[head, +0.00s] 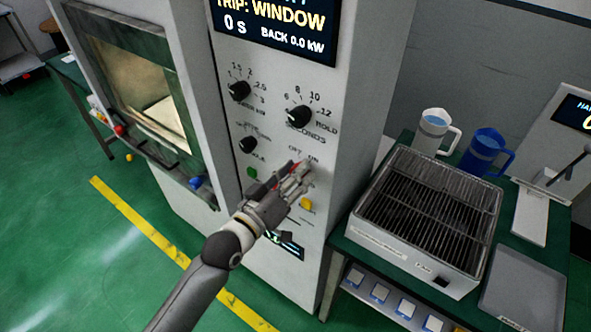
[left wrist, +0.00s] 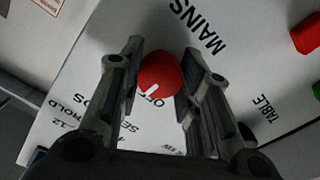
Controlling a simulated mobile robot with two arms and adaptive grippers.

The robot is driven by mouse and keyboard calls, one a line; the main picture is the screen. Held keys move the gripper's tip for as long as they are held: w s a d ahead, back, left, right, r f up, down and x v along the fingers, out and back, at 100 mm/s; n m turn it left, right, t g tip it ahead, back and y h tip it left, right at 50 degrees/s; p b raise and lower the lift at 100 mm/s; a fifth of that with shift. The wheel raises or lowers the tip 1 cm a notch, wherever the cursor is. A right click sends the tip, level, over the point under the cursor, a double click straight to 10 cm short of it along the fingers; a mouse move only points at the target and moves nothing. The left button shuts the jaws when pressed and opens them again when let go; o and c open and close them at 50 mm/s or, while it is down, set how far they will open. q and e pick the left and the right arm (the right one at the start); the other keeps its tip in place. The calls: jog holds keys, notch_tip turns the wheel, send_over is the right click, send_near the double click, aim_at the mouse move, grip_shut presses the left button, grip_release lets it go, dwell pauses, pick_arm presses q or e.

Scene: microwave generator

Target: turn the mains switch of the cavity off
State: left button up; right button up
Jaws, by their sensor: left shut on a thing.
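The mains switch is a round red knob (left wrist: 160,74) with a white pointer line, under the MAINS lettering in the left wrist view. Its pointer line is on the side toward the OFF lettering. The ON lettering shows in the head view but is hidden in the left wrist view. My left gripper (left wrist: 160,82) has a finger on either side of the knob and is shut on it. In the head view the left gripper (head: 297,172) reaches the front panel below the OFF and ON lettering and mostly hides the knob. My right gripper is not in view.
Black dials (head: 299,116) sit above the gripper, with a green button (head: 252,172) to its left and a yellow button (head: 305,203) just below. The display (head: 275,25) reads TRIP: WINDOW. A grated box (head: 428,205) and two jugs stand on the bench at right.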

pick_arm(q)
jog(key=n+p, duration=0.1)
jog(key=n, duration=0.2)
jog(key=shift+r+n, duration=0.1)
jog(key=shift+n, duration=0.2)
jog(key=shift+n+p, duration=0.3)
jog(key=shift+n, duration=1)
jog(key=o, duration=1.1)
jog(key=shift+c, duration=0.2)
jog(key=v, duration=1.2)
